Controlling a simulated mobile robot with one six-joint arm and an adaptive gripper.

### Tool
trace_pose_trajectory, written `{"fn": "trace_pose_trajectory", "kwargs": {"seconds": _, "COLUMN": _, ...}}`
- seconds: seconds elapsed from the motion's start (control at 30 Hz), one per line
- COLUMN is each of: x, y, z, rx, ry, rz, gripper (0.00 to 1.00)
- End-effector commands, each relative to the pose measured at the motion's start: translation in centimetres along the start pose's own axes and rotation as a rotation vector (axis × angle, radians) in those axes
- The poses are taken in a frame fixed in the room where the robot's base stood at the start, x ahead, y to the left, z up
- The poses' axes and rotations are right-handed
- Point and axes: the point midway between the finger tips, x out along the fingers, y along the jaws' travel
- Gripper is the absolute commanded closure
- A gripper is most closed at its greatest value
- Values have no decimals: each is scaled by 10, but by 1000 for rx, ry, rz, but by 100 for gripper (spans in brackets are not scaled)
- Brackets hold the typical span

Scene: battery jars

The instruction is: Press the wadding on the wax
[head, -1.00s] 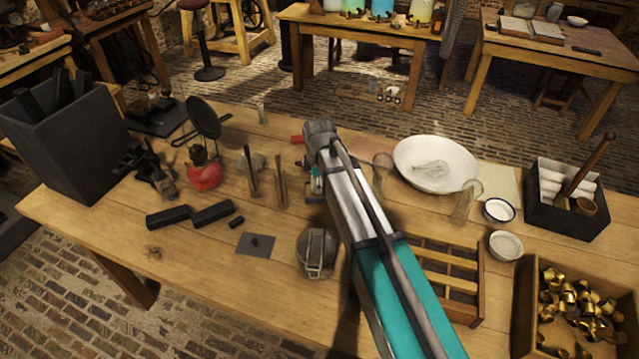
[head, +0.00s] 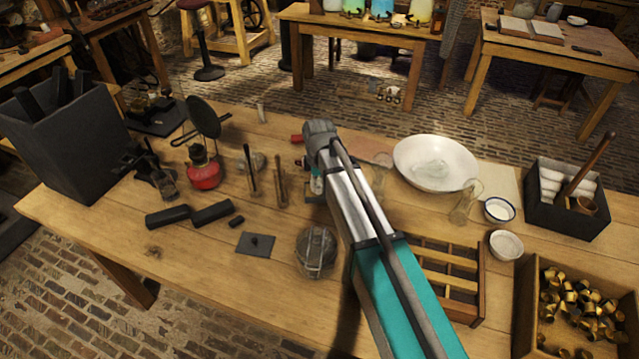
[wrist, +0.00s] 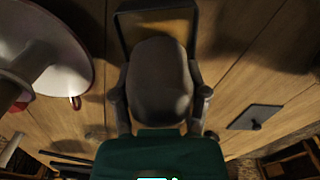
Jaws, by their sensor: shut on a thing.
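My gripper (wrist: 158,88) shows in the wrist view, its two dark fingers on either side of a dark, rounded thing (wrist: 160,70). It is shut on that thing; I cannot tell what it is. In the head view my arm hides the gripper. White rolls (head: 568,186), perhaps wadding, lie in a black box at the right. I cannot make out wadding on wax in either view. A small blue-rimmed bowl (head: 499,209) has white contents. A round, glassy thing with a metal strap (head: 318,252) stands at the near edge, left of my arm.
A grey plate with a knob (head: 255,245) lies at the front; it also shows in the wrist view (wrist: 255,117). A box of brass caps (head: 580,305) is at right.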

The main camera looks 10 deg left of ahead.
Motion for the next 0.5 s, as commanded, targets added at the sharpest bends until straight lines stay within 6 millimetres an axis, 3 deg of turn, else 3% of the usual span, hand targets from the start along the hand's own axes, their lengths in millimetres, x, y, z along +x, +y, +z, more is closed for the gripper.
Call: {"fn": "trace_pose_trajectory", "kwargs": {"seconds": 0.5, "x": 5, "y": 0, "z": 0, "rx": 0, "ry": 0, "rz": 0, "gripper": 80}}
